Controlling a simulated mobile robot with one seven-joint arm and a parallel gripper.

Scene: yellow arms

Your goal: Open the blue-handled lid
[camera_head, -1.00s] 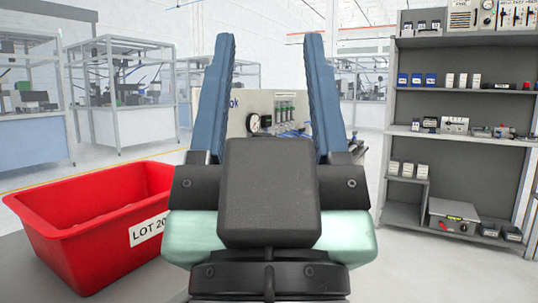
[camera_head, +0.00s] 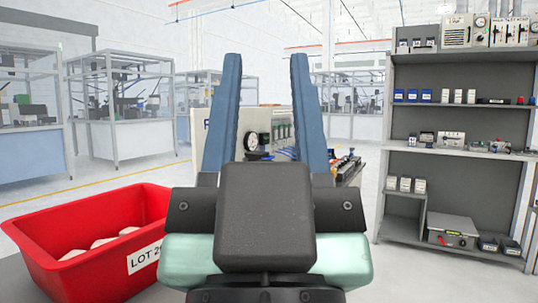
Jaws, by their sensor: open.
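My gripper (camera_head: 262,102) is open and empty in the middle of the head view, its two blue fingers pointing up and away. Its dark block and pale green body fill the lower centre. I cannot make out a blue-handled lid in this view.
A red bin (camera_head: 88,222) with a LOT label and pale lumps inside stands at lower left. A grey shelf unit (camera_head: 460,72) with small devices stands at right. Caged workstations (camera_head: 120,100) line the back left.

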